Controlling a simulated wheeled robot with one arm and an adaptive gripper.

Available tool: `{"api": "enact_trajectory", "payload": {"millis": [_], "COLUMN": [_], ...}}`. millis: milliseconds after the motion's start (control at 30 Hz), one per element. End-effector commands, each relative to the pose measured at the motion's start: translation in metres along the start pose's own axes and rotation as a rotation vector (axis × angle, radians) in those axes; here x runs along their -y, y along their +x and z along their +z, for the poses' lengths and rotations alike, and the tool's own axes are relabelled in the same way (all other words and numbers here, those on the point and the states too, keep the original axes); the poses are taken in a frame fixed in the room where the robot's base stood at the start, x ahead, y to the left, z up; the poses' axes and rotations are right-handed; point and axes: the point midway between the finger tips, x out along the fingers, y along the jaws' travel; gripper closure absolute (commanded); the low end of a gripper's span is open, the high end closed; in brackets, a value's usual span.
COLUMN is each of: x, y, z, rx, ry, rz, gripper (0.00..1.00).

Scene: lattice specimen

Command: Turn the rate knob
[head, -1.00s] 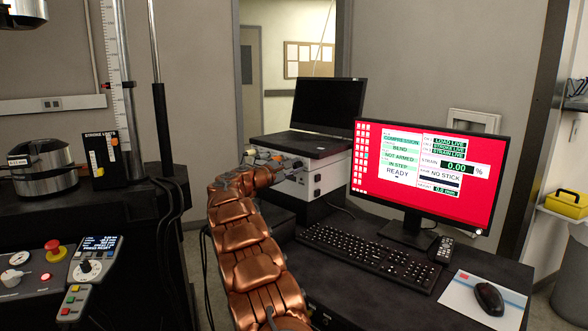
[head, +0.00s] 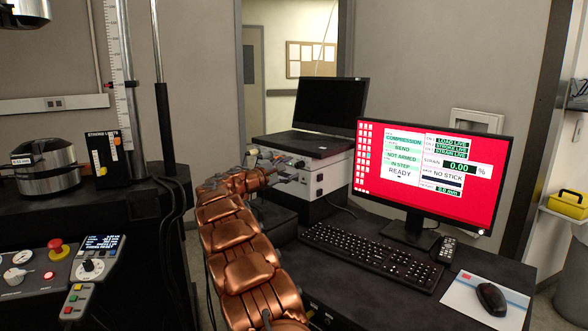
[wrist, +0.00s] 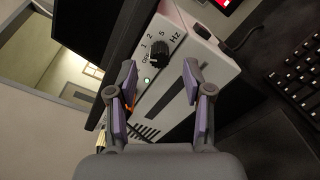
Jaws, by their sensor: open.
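The rate knob (wrist: 158,52) is a black dial with a white pointer line, on a white box, with a scale marked OFF, 1, 2, 5 and Hz around it. In the wrist view it lies beyond my fingertips, between them and a little above. My gripper (wrist: 160,80) is open and empty, its two purple-padded fingers apart and not touching the knob. A small green light glows below the knob. In the head view the white box (head: 322,174) stands under the laptop, and my gripper (head: 285,170) is small in front of its left face. The knob cannot be made out there.
A laptop (head: 330,104) sits on the box. A red-screened monitor (head: 425,170), a keyboard (head: 370,255) and a mouse (head: 491,298) are on the desk to the right. A control panel (head: 88,268) with other knobs is at the left.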

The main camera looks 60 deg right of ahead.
Motion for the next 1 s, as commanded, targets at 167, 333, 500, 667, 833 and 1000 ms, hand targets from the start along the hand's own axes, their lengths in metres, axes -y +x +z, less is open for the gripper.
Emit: {"api": "enact_trajectory", "payload": {"millis": [167, 333, 500, 667, 833, 1000], "x": [0.000, 0.000, 0.001, 0.001, 0.001, 0.003], "y": [-0.034, -0.062, -0.078, -0.084, -0.084, -0.085], "z": [-0.001, 0.000, -0.001, -0.001, -0.001, 0.001], "rx": [-0.003, -0.004, -0.003, -0.003, -0.003, -0.004], "ry": [-0.003, -0.003, -0.001, -0.001, -0.001, 0.003], "rz": [0.002, 0.002, 0.000, 0.000, -0.001, -0.008], "gripper": [0.49, 0.49, 0.49, 0.49, 0.49, 0.49]}}
